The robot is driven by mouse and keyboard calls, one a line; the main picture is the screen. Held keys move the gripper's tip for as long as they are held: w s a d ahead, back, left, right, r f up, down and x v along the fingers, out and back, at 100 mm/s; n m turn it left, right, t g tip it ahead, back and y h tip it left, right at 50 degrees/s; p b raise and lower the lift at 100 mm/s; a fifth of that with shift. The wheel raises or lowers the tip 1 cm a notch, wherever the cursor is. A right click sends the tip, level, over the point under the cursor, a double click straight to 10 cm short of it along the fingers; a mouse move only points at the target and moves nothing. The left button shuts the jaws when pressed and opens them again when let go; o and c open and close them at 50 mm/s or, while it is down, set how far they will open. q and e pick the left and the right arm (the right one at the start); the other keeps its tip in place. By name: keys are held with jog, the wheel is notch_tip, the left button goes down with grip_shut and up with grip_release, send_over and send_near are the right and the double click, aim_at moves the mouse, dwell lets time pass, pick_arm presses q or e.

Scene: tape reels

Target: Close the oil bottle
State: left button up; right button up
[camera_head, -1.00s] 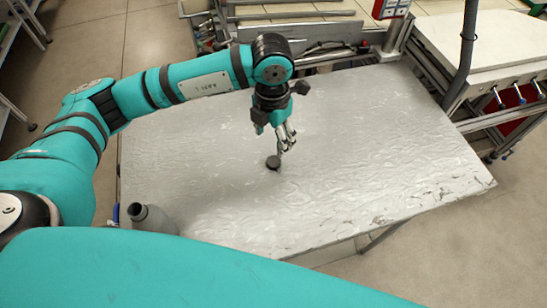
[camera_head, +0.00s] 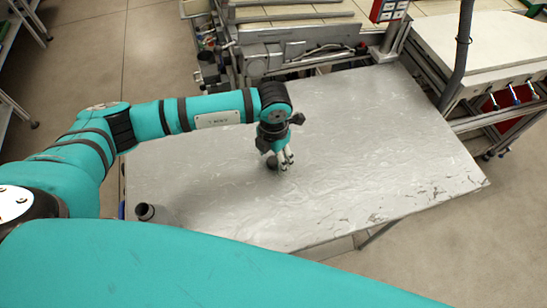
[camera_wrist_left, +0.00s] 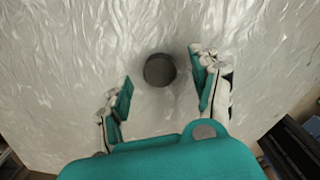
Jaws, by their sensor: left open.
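The oil bottle (camera_head: 148,213) is grey with an open dark neck. It stands at the near left of the table, and its lower part is hidden behind my own arm. A small dark round cap (camera_head: 272,163) lies on the table, and it also shows in the left wrist view (camera_wrist_left: 160,70). My left gripper (camera_head: 284,160) points down over the cap, partly covering it in the head view. In the left wrist view its fingers (camera_wrist_left: 163,88) are apart, one on each side of the cap, with gaps between. My right gripper is not in view.
The metal table (camera_head: 390,150) is otherwise clear, with much free room to the right. A frame with metal bars (camera_head: 290,50) stands along the far edge. A bench with a white top (camera_head: 500,45) and a dark vertical hose (camera_head: 463,50) are at the far right.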

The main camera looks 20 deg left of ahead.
pick_arm(q)
jog(key=shift+f, duration=0.65)
jog(key=shift+c, duration=0.6)
jog(key=c, duration=0.7)
jog(key=shift+o, duration=0.2)
jog(key=shift+r, duration=0.1)
jog(key=shift+r+b, duration=0.5)
jog(key=shift+r, duration=0.35)
jog(key=shift+w+r+b, duration=0.1)
jog(key=shift+r+b, duration=0.25)
jog(key=shift+r, duration=0.3)
jog(key=s+a+b, duration=0.1)
jog(key=a, duration=0.4)
jog(key=s+a+r+b, duration=0.1)
jog(key=s+a+b, duration=0.1)
jog(key=a, duration=0.3)
jog(key=s+a+r+b, duration=0.1)
jog(key=a, duration=0.4)
jog(key=shift+s+a+b, duration=0.2)
jog(key=shift+a+b, duration=0.05)
jog(key=shift+b, duration=0.15)
